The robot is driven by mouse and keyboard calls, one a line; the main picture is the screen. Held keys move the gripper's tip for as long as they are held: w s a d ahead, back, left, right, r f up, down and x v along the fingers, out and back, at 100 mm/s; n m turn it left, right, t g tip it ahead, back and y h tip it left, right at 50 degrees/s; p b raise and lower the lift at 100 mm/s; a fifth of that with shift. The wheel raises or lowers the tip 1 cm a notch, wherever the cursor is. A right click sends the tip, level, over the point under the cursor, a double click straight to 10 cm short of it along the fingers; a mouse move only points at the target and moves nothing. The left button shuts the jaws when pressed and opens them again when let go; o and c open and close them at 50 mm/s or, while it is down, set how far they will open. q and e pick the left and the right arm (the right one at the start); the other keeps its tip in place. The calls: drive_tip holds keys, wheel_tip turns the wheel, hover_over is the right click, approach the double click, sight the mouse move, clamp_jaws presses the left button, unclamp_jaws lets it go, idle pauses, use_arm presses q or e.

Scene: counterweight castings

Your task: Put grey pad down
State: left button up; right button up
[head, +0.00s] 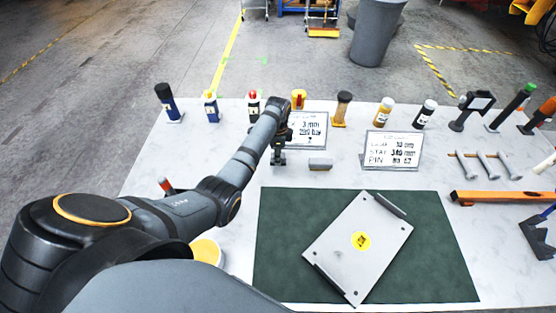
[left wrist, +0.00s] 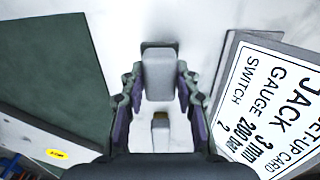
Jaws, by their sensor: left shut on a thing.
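The grey pad (left wrist: 160,72) is a small light grey block between the fingers of my left gripper in the left wrist view. My left gripper (head: 278,158) is shut on it, low over the white table between the left setup card and the green mat; its fingers also show in the left wrist view (left wrist: 159,95). In the head view the gripper mostly hides the pad. Whether the pad touches the table, I cannot tell. Another small grey block (head: 320,165) lies on the table just right of the gripper. My right gripper is not in view.
The setup card (head: 309,128) stands behind the gripper; a second card (head: 392,150) is further right. A grey plate (head: 350,250) with a yellow label lies on the green mat (head: 277,270) in front. Several bottles and tools line the back. White table (head: 150,150) is bare left of the arm.

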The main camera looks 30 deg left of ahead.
use_arm(q)
drive_tip(key=shift+f, duration=1.45)
drive_tip(key=shift+f, duration=0.1)
drive_tip(key=o, duration=1)
wheel_tip(320, 180, up, 12)
drive_tip(key=shift+r+b, duration=0.15)
drive_tip(key=shift+b, duration=0.5)
